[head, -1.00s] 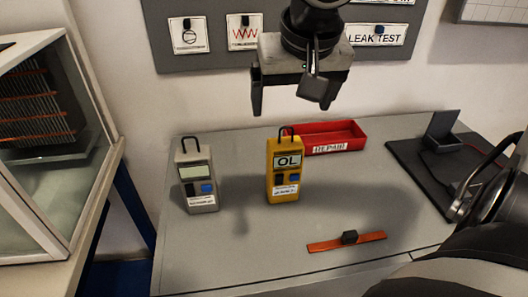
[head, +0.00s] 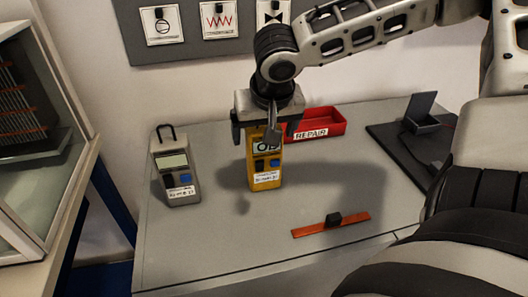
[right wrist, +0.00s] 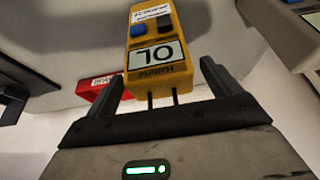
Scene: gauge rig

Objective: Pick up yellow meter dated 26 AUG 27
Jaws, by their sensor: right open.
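The yellow meter (head: 265,180) stands upright on the grey bench, with OL on its display and a white label too small to read surely. My right gripper (head: 254,138) is above it, pointing down, its fingers around the meter's top. In the right wrist view the meter (right wrist: 158,55) is between the open fingers (right wrist: 164,78), with a gap to the right finger. The meter's top loop is partly hidden by the gripper in the head view. A grey meter (head: 175,175) with a blank display stands to the left. My left gripper is out of view.
A red REPAIR tray (head: 322,123) lies close behind and right of the yellow meter. An orange strip with a black block (head: 331,223) lies in front right. A black stand (head: 420,120) is at the right. The bench's front left is clear.

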